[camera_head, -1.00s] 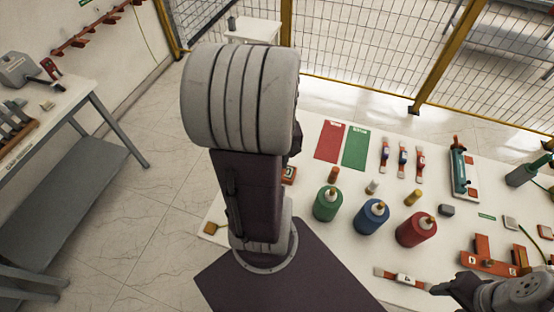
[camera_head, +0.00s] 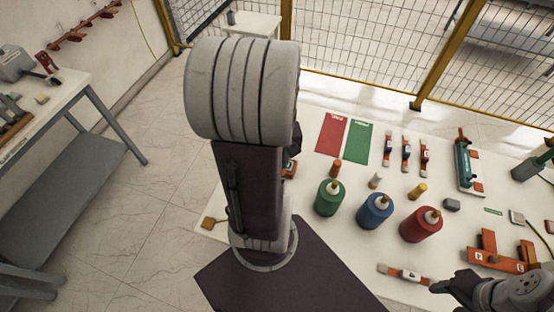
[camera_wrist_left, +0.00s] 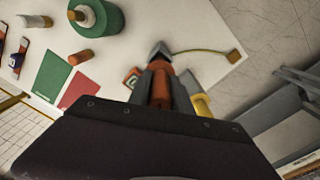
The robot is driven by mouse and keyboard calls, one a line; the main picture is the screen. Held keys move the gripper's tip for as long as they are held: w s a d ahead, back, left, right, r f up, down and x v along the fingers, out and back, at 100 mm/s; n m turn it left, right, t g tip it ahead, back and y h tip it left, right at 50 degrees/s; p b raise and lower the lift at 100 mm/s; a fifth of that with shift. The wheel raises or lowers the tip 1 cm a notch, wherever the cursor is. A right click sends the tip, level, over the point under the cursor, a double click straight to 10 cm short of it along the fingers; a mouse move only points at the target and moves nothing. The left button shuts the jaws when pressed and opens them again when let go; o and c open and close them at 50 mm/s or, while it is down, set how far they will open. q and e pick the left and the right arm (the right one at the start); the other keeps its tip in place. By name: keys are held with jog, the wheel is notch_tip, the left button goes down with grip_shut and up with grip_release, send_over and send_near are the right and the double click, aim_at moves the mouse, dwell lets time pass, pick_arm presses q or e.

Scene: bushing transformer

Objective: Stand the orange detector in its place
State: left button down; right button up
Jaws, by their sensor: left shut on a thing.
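The orange detector (camera_wrist_left: 160,88) is between the grey fingers of my left gripper (camera_wrist_left: 160,72) in the left wrist view. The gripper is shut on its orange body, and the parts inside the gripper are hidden. A grey tip (camera_wrist_left: 160,50) shows just beyond the fingers. In the head view my own left arm hides this gripper and the detector. My right gripper (camera_head: 434,287) is at the lower right of the head view, by an orange-and-white link piece (camera_head: 405,275); its jaws are too small and dark to read. I cannot tell which spot is the detector's place.
The white table (camera_head: 310,265) carries green (camera_head: 329,198), blue (camera_head: 374,212) and red (camera_head: 420,224) bottles, and red (camera_head: 331,136) and green (camera_head: 357,142) mats. A yellow piece (camera_wrist_left: 201,106) is right beside the gripper. A yellow-green cable (camera_wrist_left: 200,51) runs to an orange pad (camera_wrist_left: 235,56).

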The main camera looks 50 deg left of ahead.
pick_arm(q)
jog(key=shift+f+b, duration=2.5)
jog(key=shift+f, duration=0.85)
jog(key=shift+f+b, duration=0.45)
jog(key=shift+f, duration=0.15)
jog(key=c, duration=1.1)
grip_release()
notch_tip(320, 180, up, 9)
jog(key=shift+r+p, duration=0.1)
jog(key=shift+p, duration=0.45)
